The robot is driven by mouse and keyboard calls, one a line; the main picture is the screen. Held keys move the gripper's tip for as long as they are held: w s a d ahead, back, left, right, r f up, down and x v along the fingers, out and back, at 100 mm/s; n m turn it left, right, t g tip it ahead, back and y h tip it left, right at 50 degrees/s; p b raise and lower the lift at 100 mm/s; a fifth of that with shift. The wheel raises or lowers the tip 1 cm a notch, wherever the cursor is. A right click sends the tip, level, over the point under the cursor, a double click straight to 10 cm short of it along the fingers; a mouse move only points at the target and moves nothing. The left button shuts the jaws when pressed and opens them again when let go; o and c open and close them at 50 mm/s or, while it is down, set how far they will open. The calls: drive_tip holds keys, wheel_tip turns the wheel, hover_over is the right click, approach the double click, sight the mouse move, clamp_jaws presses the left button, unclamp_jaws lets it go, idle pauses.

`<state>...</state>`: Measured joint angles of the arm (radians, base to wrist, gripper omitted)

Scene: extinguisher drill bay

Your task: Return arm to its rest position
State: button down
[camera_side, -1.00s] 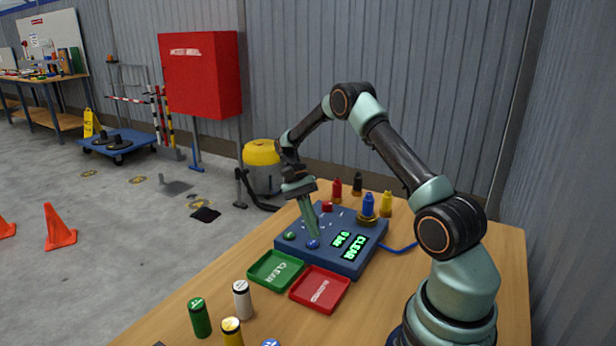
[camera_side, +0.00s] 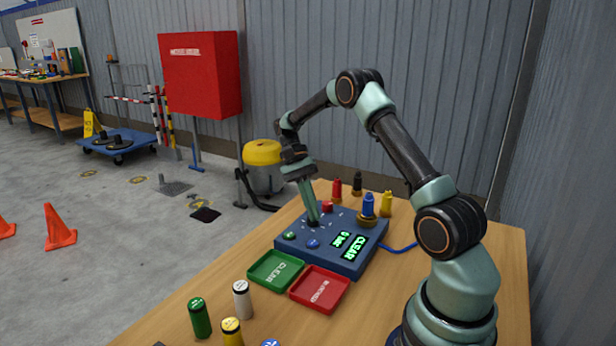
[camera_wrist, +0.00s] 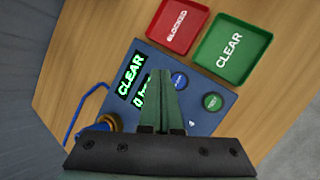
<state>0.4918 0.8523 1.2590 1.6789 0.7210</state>
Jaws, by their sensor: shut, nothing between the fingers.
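My gripper (camera_side: 313,219) is shut and empty. Its green fingers point down at the top of the blue control box (camera_side: 344,259), and I cannot tell whether the tips touch it. The box has a green display reading CLEAR, a green button (camera_side: 289,236) and a blue button (camera_side: 313,244). In the wrist view the shut fingers (camera_wrist: 161,76) cover part of the box between the display (camera_wrist: 131,82) and the blue button (camera_wrist: 179,80). A blue cylinder (camera_side: 368,205) stands at the box's right back corner.
A green CLEAR tray (camera_side: 262,276) and a red tray (camera_side: 335,300) lie in front of the box. Green (camera_side: 200,318), white (camera_side: 242,300) and yellow (camera_side: 231,333) cylinders stand at the table front. Red (camera_side: 337,190), black (camera_side: 357,184) and yellow (camera_side: 386,203) bottles stand behind. A blue cable runs right.

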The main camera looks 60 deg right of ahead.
drive_tip(key=s+a+r+n+t+h, duration=0.1)
drive_tip(key=s+a+r+n+t, duration=0.2)
drive_tip(key=a+r+n+t, duration=0.3)
drive_tip(key=s+a+r+n+t+h, duration=0.2)
drive_tip(key=a+r+n+t, duration=0.4)
drive_tip(key=a, duration=0.6)
drive_tip(key=shift+s+a+r+n, duration=0.25)
drive_tip(key=shift+s+r+n, duration=0.25)
drive_tip(key=shift+r+n, duration=0.45)
idle(1.1)
